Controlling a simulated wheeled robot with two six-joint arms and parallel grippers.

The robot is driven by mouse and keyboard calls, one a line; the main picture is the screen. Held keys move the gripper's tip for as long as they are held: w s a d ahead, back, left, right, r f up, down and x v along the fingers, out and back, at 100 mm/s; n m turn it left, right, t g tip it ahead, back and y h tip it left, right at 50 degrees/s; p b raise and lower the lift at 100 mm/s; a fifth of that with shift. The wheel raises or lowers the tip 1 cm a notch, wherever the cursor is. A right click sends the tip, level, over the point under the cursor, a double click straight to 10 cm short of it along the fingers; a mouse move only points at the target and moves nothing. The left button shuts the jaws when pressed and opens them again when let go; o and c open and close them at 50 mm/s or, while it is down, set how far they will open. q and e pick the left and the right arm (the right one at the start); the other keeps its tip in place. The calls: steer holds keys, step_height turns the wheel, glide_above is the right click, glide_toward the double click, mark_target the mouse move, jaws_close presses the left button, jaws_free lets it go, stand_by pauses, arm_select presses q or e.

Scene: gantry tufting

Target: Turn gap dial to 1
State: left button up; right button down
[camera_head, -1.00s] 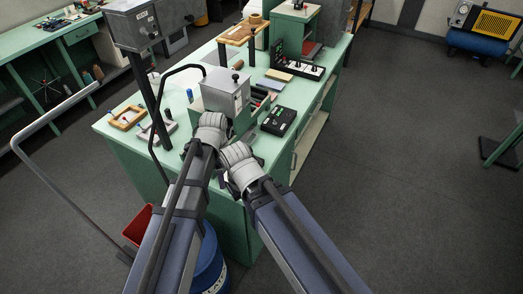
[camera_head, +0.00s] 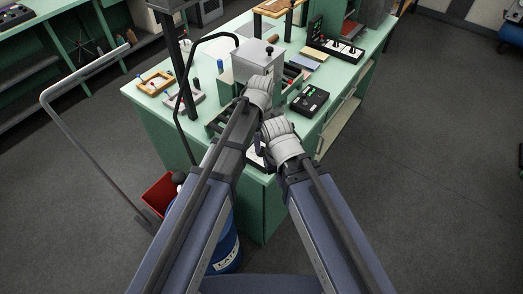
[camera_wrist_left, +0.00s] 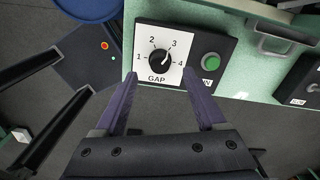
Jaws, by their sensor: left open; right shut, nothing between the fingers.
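The gap dial (camera_wrist_left: 160,61) is a round black knob on a white plate printed GAP, with numbers 1 to 4. Its pale mark appears to point up and right, toward 3. My left gripper (camera_wrist_left: 161,80) is open in the left wrist view, its two purple fingers apart at the plate's lower edge, with the dial beyond and between them. In the head view the left wrist (camera_head: 257,92) is at the green bench's near end, its fingers hidden. My right gripper (camera_head: 277,130) is lower and to the right; it is shut and empty, its fingers hardly visible. The dial is not discernible in the head view.
A green button (camera_wrist_left: 210,62) sits on a black panel right of the dial. A black control box (camera_head: 310,100) lies on the green bench (camera_head: 329,77). A grey metal box (camera_head: 258,62) stands beyond the left wrist. A red bin (camera_head: 162,194) is on the floor.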

arm_select(q)
step_height(320, 180, down, 4)
steer(key=b, duration=0.3)
steer(key=shift+f, duration=0.2)
jaws_close()
stand_by(0.4)
